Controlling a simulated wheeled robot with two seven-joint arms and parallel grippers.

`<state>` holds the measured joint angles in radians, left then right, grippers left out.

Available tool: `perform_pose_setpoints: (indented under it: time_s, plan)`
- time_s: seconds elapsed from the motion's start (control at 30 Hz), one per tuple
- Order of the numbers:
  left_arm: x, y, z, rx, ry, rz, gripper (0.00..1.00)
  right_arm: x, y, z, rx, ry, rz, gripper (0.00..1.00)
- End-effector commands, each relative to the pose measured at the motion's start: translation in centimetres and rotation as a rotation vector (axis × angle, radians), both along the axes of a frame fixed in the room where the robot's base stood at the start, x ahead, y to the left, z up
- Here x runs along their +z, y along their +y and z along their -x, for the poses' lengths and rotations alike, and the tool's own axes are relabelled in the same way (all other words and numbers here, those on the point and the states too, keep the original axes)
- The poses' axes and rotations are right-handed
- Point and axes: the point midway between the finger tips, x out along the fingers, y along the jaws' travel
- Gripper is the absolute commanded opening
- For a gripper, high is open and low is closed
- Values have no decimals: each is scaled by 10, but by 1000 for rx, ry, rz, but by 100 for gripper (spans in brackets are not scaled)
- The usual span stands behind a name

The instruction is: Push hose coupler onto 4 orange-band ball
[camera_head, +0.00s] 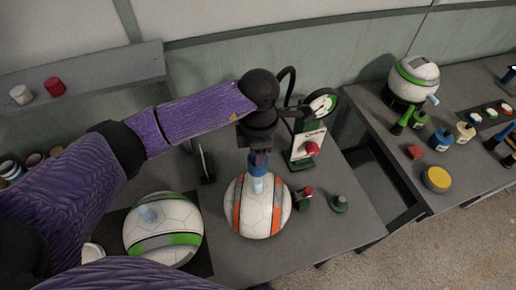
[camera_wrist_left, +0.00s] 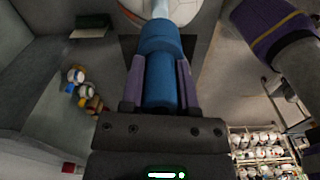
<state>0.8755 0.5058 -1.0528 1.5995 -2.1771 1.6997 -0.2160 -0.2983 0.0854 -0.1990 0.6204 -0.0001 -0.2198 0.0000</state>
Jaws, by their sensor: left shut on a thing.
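My left gripper (camera_head: 259,158) is shut on the blue hose coupler (camera_head: 259,165), which points down over the orange-band ball (camera_head: 245,215). The ball is white with orange and grey bands and sits on the grey bench. A pale blue stem (camera_head: 257,185) stands between coupler and ball; I cannot tell how far the coupler covers it. In the left wrist view the coupler (camera_wrist_left: 160,75) lies between both fingers, in line with the pale stem (camera_wrist_left: 160,9), and the ball (camera_wrist_left: 135,8) shows at the top edge. My right gripper is out of view.
A green-band ball (camera_head: 163,228) with a pale stem sits left on a dark mat. Another green-band ball (camera_head: 415,80) is on the right bench.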

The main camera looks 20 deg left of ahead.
Motion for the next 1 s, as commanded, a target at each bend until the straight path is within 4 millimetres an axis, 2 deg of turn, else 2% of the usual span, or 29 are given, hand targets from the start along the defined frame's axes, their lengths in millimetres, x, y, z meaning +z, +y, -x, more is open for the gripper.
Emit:
perform_pose_setpoints:
  time_s: [0.2, 0.4, 1.0]
  plan:
    - [-31, 0, 0, 0, -1, 0, 0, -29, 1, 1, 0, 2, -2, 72]
    - [-52, 1, -1, 0, 0, -1, 0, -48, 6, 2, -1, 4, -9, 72]
    - [-52, 0, 0, -1, -1, 0, 0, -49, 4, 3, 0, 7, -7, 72]
